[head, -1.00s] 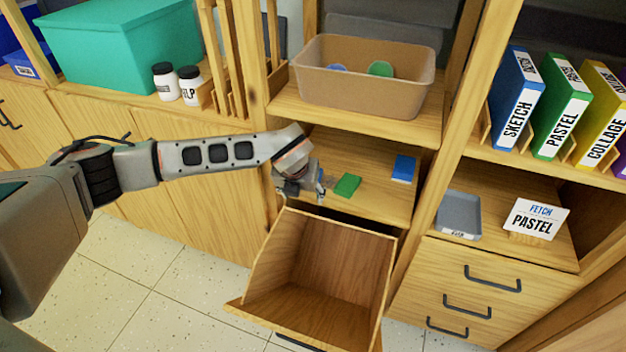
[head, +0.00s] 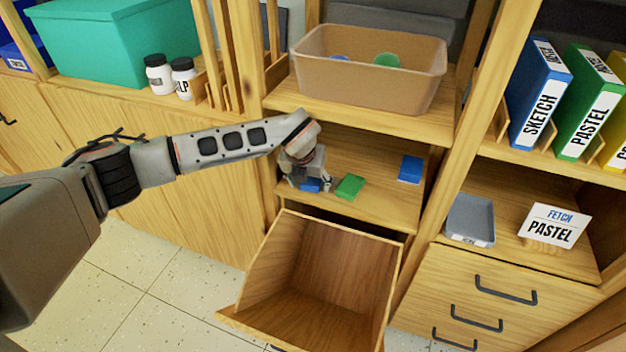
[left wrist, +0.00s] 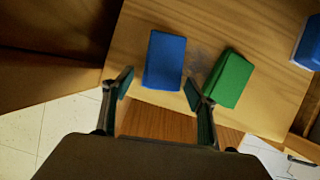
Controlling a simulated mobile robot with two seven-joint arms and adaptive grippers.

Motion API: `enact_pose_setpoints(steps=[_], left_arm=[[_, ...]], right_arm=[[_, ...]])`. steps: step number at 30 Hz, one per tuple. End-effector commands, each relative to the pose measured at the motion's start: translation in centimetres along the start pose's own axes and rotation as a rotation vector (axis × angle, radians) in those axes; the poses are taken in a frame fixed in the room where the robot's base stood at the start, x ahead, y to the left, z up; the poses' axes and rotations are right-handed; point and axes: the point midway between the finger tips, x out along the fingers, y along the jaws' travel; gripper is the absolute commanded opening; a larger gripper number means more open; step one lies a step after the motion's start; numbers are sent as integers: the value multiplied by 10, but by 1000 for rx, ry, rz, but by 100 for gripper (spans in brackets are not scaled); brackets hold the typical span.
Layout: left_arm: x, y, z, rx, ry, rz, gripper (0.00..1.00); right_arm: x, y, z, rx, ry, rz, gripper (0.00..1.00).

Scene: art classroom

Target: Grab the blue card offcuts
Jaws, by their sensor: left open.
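A plain blue block (head: 311,185) lies on the shelf above the open drawer, partly hidden by my left gripper in the head view. It also shows whole in the left wrist view (left wrist: 164,60), just beyond my fingertips. A second blue block (head: 410,169) lies farther right on that shelf; in the left wrist view it shows a pale edge (left wrist: 309,42). A green block (head: 350,187) lies between them. My left gripper (left wrist: 158,84) is open and empty, its fingers spread to either side of the near blue block's front end. My right gripper is out of view.
The open, empty drawer (head: 330,262) juts out below the shelf. A tan bin (head: 370,85) stands on the shelf above. Upright posts flank the bay. A grey tray (head: 470,217) and a "Fetch Pastel" sign (head: 553,227) stand to the right.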

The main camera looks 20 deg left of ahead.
Motion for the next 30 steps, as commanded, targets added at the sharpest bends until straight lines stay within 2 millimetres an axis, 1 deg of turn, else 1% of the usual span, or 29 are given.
enact_pose_setpoints(steps=[2, 3, 5, 6, 7, 16, 20, 23, 29, 30], left_arm=[[-2, 0, 2, 0, -3, -1, 58], [-2, 0, 2, 0, -3, -1, 55], [-2, 0, 1, 0, -2, -1, 39], [-2, 0, 1, 0, -2, -1, 29], [-2, 0, 1, 0, -2, -1, 23], [-1, 0, 0, 0, -1, 0, 23], [-5, 0, 2, 0, -2, 0, 23], [-12, 0, 6, 0, -5, -1, 23], [-41, -1, 19, 0, -12, -2, 23], [-45, 0, 16, 2, -10, -1, 23]], right_arm=[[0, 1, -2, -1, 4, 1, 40], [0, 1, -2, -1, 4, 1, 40], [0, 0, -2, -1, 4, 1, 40], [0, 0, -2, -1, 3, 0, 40], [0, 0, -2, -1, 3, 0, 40], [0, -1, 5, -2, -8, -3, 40], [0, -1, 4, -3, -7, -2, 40], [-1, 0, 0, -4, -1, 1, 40], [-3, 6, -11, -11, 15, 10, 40], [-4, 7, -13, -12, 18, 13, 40]])
